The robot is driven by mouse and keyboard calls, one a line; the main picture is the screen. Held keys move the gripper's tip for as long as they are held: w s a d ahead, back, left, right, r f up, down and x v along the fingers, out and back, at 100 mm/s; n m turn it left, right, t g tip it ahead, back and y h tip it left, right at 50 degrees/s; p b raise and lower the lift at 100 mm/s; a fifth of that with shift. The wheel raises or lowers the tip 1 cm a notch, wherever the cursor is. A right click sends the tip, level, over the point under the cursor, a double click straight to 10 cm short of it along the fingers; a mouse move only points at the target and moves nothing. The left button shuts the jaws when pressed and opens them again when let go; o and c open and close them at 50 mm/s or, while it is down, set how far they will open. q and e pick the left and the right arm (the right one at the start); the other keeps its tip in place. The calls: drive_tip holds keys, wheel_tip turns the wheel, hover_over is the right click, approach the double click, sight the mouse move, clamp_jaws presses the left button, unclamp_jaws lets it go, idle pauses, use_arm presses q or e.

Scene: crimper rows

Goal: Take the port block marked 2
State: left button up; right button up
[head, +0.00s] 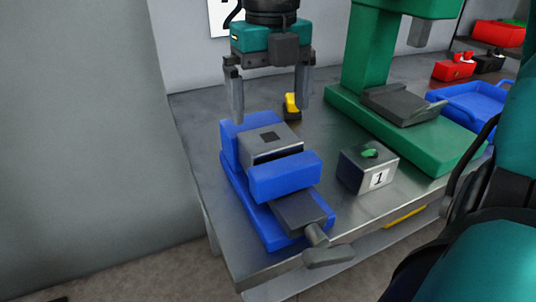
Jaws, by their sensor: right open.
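No block with a readable 2 is in view. A grey block (272,140) with a dark square hole in its top sits between the jaws of a blue vise (285,177); any number on it is hidden. Another grey block (352,172), marked 1 and with a green piece on top, stands on the bench to the right of the vise. My right gripper (270,112) is open and empty, pointing down above the vise and its block, with its fingers apart. My left gripper is not in view.
A green press (440,150) stands on the metal bench (345,215) behind the marked block. A yellow and black piece (291,106) is behind the vise. A blue tray (475,101) and red items (452,70) are at the back right. The vise handle (328,256) overhangs the front edge.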

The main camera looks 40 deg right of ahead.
sight(270, 137)
wheel_tip(270, 137, down, 4)
drive_tip(key=b, duration=0.2)
drive_tip(key=shift+f+b, duration=0.25)
drive_tip(key=shift+b, duration=0.1)
drive_tip(key=shift+f+b, duration=0.6)
drive_tip(key=shift+w+f, duration=0.1)
drive_tip(key=shift+f, duration=0.1)
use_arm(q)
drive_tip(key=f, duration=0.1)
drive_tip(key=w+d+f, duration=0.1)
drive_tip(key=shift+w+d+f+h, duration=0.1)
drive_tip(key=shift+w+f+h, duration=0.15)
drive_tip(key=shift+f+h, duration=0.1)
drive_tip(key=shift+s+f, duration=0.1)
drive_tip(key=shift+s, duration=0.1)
use_arm(e)
drive_tip(key=shift+c, duration=0.9)
drive_tip(key=c, duration=0.9)
drive_tip(key=shift+r, duration=0.1)
wheel_tip(270, 137, up, 8)
drive_tip(key=p, duration=0.5)
drive_tip(key=shift+r, duration=0.1)
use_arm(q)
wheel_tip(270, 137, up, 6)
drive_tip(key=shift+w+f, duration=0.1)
